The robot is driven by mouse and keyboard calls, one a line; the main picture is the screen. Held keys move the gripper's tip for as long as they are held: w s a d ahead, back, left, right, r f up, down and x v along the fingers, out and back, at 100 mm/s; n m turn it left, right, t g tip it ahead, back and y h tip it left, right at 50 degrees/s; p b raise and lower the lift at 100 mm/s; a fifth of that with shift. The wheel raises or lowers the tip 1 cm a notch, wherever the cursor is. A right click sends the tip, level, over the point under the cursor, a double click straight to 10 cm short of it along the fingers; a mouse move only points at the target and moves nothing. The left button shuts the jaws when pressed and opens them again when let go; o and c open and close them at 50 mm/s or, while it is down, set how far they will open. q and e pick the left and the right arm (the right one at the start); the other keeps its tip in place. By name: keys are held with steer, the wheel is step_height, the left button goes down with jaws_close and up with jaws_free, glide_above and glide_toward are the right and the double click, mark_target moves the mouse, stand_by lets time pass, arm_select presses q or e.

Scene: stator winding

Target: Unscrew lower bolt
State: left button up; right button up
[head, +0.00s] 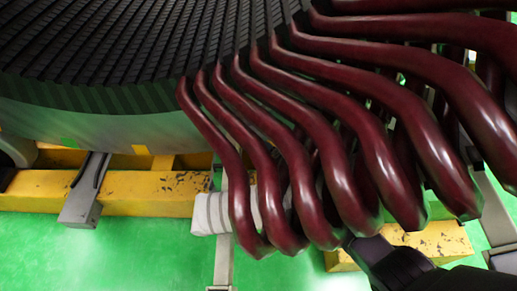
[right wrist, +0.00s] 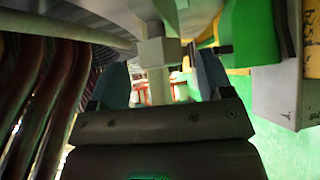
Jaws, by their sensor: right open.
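My right gripper (right wrist: 160,62) is open in the right wrist view, its two blue-grey fingers set wide apart. A pale grey block (right wrist: 160,50) with a narrower shaft below it shows between and beyond the fingers; I cannot tell whether this is the lower bolt. No finger is clearly touching it. In the head view my dark right wrist enters at the bottom right, and part of the gripper (head: 366,248) shows below the winding bars; its fingertips are hidden. No bolt can be made out there. My left gripper is not in view.
Dark red winding bars (head: 330,130) fan out from the stator (head: 110,110) and crowd the space above my right gripper. Yellow beams (head: 130,192) and a grey bracket (head: 80,205) stand below. In the wrist view, a green part (right wrist: 250,35) is close on the right.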

arm_select(q)
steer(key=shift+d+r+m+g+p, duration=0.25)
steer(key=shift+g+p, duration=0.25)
steer(key=shift+p, duration=0.6)
arm_select(e)
steer(key=v, duration=0.7)
steer(key=shift+s, duration=0.15)
